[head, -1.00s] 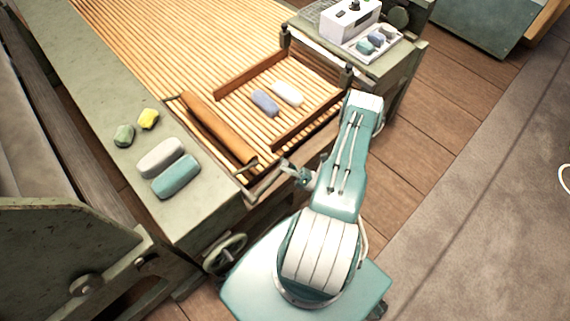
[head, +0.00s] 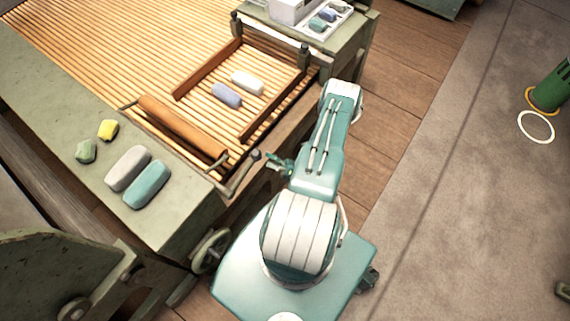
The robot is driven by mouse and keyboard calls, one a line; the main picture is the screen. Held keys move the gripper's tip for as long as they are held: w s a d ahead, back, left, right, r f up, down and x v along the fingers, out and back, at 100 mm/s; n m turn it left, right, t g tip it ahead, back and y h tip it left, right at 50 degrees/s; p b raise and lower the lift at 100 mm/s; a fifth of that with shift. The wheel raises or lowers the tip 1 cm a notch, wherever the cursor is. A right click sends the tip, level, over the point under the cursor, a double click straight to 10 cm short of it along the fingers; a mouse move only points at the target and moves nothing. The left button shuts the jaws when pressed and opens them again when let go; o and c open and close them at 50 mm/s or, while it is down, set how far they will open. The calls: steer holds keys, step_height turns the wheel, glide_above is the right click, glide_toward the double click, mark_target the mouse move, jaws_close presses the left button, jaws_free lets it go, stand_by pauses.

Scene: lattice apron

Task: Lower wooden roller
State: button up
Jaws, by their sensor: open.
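The wooden roller (head: 182,126) is a reddish-brown cylinder lying slantwise over the slatted lattice apron (head: 110,50). A bent metal crank or lever (head: 238,174) stands at the roller's near end, by the machine's front edge. My gripper (head: 279,165) is small in the head view, just right of this lever. It is open and looks empty; whether it touches the lever I cannot tell. A blue-grey block (head: 227,95) and a white block (head: 246,82) lie on the slats between two wooden side rails, to the right of the roller.
Grey (head: 127,168) and teal (head: 147,184) blocks, a yellow lump (head: 107,130) and a green lump (head: 86,151) lie on the left ledge. A handwheel (head: 210,251) sits below the front edge. A white tray (head: 322,20) stands at the back right. Floor on the right is mostly clear.

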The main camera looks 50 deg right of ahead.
steer(key=v, duration=0.7)
steer(key=shift+s+d+f, duration=0.15)
steer(key=shift+s, duration=0.05)
steer(key=w+a+r+n+g+y, duration=0.15)
steer(key=w+r+n+g, duration=0.25)
steer(key=r+n+g, duration=0.4)
steer(key=w+a+r+n+g+y, duration=0.1)
steer(key=w+a+r+n+g, duration=0.2)
steer(key=w+r+n+g, duration=0.5)
steer(key=w+a+r+n+g+y, duration=0.15)
steer(key=r+n+g, duration=0.35)
steer(key=r, duration=0.5)
steer(key=s+a+r+n+t+h, duration=0.1)
steer(key=s+a+r+n+h, duration=0.2)
steer(key=a+r+n, duration=0.3)
steer(key=s+a+r+n+t+h, duration=0.2)
steer(key=a+r+n+h, duration=0.4)
steer(key=r, duration=0.3)
steer(key=s+a+r+n+t+h, duration=0.2)
steer(key=s+a+r+n+h, duration=0.2)
steer(key=a+r+n, duration=0.2)
steer(key=shift+a+r+n, duration=0.3)
steer(key=shift+r, duration=0.7)
